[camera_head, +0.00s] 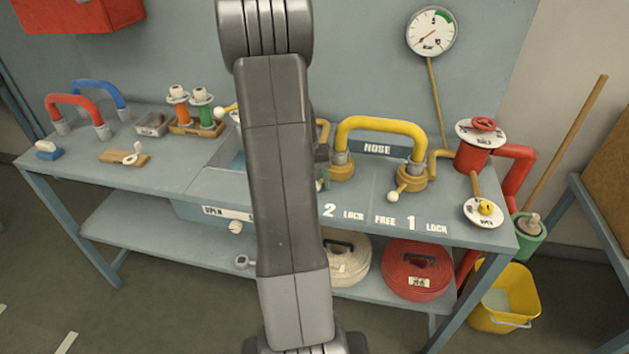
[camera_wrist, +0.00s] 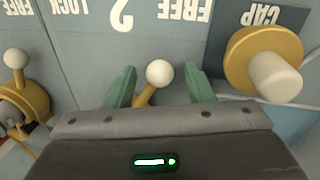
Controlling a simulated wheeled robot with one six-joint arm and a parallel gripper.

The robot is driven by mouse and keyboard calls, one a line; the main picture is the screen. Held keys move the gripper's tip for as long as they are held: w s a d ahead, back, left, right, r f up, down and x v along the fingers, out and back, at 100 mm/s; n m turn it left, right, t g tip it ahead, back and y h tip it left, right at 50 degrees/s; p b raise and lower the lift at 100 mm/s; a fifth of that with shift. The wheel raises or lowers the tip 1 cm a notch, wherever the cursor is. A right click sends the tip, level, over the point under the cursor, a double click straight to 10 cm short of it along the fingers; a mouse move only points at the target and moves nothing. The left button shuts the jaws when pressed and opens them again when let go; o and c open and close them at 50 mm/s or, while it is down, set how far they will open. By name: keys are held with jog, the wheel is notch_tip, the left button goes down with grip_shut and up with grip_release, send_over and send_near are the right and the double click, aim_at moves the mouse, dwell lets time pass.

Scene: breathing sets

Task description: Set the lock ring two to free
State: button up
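The yellow hose bridge (camera_head: 380,124) arches between two ring bases on the bench. Lock ring two (camera_head: 342,168) is its left base, partly hidden behind my arm. Its yellow lever with a white ball (camera_wrist: 160,73) shows in the wrist view, where the labels are upside down. The ball lies between the "2" and the FREE label on the cap side, nearer FREE. My gripper (camera_wrist: 162,78) is open, one green finger on each side of the lever, with gaps visible. The ring itself is hidden below the gripper body. Lock ring one (camera_head: 411,177) has its lever pointing toward FREE.
A yellow cap fitting with a white knob (camera_wrist: 268,70) stands close beside the right finger. A red valve post (camera_head: 472,155) and a gauge (camera_head: 432,33) are at the right. Coiled hoses (camera_head: 417,270) lie on the lower shelf. My arm hides the bench's middle.

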notch_tip(320, 180, up, 14)
jog(key=a, duration=0.2)
jog(key=shift+w+a+f, duration=0.15)
jog(key=shift+a+f, duration=0.05)
jog(key=shift+a, duration=0.1)
jog(key=shift+f, duration=0.1)
jog(key=d+f, duration=0.1)
jog(key=f, duration=0.8)
jog(key=d+f, duration=0.1)
jog(key=f, duration=0.3)
jog(key=shift+s+d+f, duration=0.2)
jog(key=shift+d, duration=0.1)
jog(key=shift+r, duration=0.1)
notch_tip(320, 180, up, 13)
jog(key=a, duration=0.3)
jog(key=d+f, duration=0.1)
jog(key=f, duration=0.3)
jog(key=d+f, duration=0.1)
jog(key=f, duration=0.4)
jog(key=d+f, duration=0.1)
jog(key=f, duration=0.3)
jog(key=shift+s+d+f, duration=0.1)
jog(key=shift+f, duration=0.1)
jog(key=shift+s+d+r+n, duration=0.1)
jog(key=shift+s+d+n, duration=0.35)
jog(key=shift+n, duration=0.35)
